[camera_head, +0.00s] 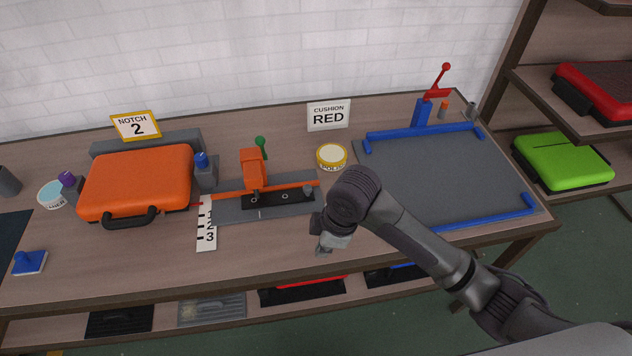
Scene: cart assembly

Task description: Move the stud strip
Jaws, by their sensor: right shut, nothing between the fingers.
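A dark strip (283,197) with small round studs lies in a grey fixture (230,211) with an orange rail; I take it to be the stud strip. An orange toggle clamp (252,170) with a green knob stands over its left part. A white scale (206,232) marked with numbers lies at the fixture's left end. My right gripper (324,246) is shut and empty, in front of the fixture's right end and apart from the strip. My left gripper is not in view.
An orange case (138,182) stands left of the fixture, under a "NOTCH 2" sign (136,125). A "CUSHION RED" sign (328,115) and a yellow-rimmed round tin (332,156) are behind. A grey mat (440,175) with blue rails lies right. The front table strip is mostly clear.

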